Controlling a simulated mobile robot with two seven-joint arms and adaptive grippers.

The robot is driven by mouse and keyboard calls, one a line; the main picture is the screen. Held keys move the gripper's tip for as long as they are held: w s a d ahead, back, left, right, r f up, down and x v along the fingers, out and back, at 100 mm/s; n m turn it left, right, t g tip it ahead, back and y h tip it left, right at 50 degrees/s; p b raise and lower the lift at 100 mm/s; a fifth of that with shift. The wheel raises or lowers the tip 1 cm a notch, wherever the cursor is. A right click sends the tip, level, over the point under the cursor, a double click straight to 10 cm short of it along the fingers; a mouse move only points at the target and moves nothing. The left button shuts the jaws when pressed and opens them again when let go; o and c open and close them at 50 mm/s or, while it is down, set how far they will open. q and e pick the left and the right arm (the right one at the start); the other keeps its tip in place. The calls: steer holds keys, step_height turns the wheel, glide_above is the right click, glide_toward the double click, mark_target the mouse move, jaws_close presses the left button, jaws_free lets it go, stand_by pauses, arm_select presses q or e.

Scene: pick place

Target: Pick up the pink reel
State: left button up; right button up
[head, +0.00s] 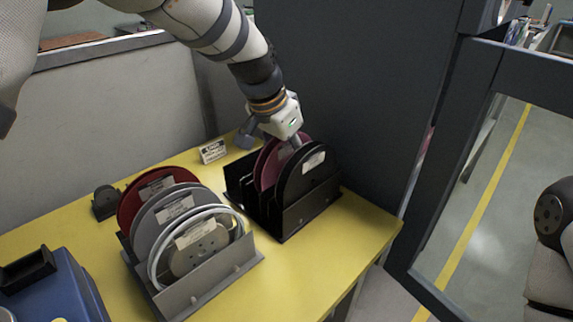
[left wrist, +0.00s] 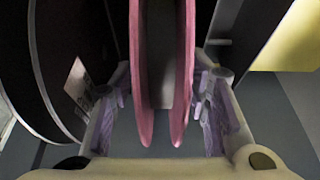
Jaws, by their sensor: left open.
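The pink reel (head: 266,165) stands upright in the black rack (head: 291,227) at the back right of the yellow table, behind a black reel (head: 307,178). My left gripper (head: 279,141) is over the top of the pink reel. In the left wrist view the pink reel (left wrist: 182,70) runs between the two open fingers of my left gripper (left wrist: 162,112), with visible gaps on both sides. The lower part of the reel is hidden by the rack and the black reel. The right gripper is not in view.
A grey rack (head: 215,284) with red, grey and white reels stands at the front left. A small sign (head: 213,151) and a black tape dispenser (head: 105,202) sit behind it. A blue box (head: 55,290) is at the left front. A dark panel (head: 345,90) rises close behind the black rack.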

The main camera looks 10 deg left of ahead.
arm_select(q)
steer(key=shift+w, duration=0.1)
steer(key=shift+r, duration=0.1)
jaws_close()
